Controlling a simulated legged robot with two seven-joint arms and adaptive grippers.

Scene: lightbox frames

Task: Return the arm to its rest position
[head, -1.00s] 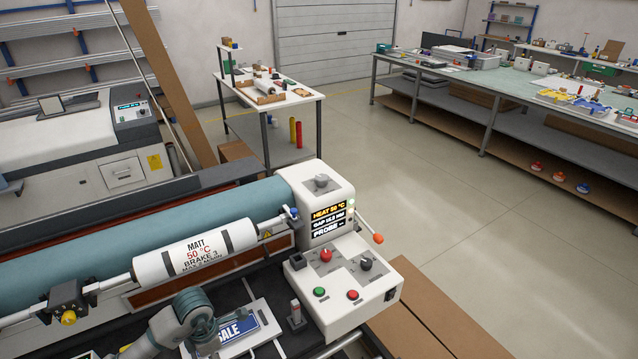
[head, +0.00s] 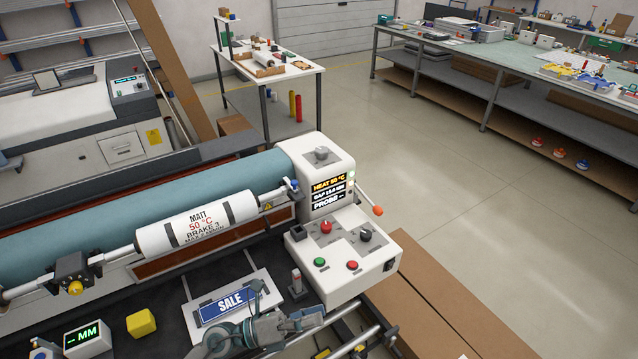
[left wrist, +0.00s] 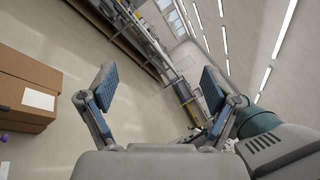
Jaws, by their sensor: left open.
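My left arm comes in at the bottom of the head view, with its left gripper (head: 285,304) low in front of the laminator, near the SALE sign (head: 229,303). In the left wrist view the two fingers of the left gripper (left wrist: 158,90) stand wide apart with nothing between them. Through the gap I see floor, shelving and a tilted room. The SALE sign lies on a white sheet on the dark bed, partly covered by my arm. My right gripper is not in view.
The laminator's control box (head: 345,255) stands just beyond the gripper. A yellow block (head: 141,323) and a gauge reading MM (head: 88,338) sit at lower left. Cardboard (head: 430,300) lies at right; open floor (head: 480,200) lies beyond.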

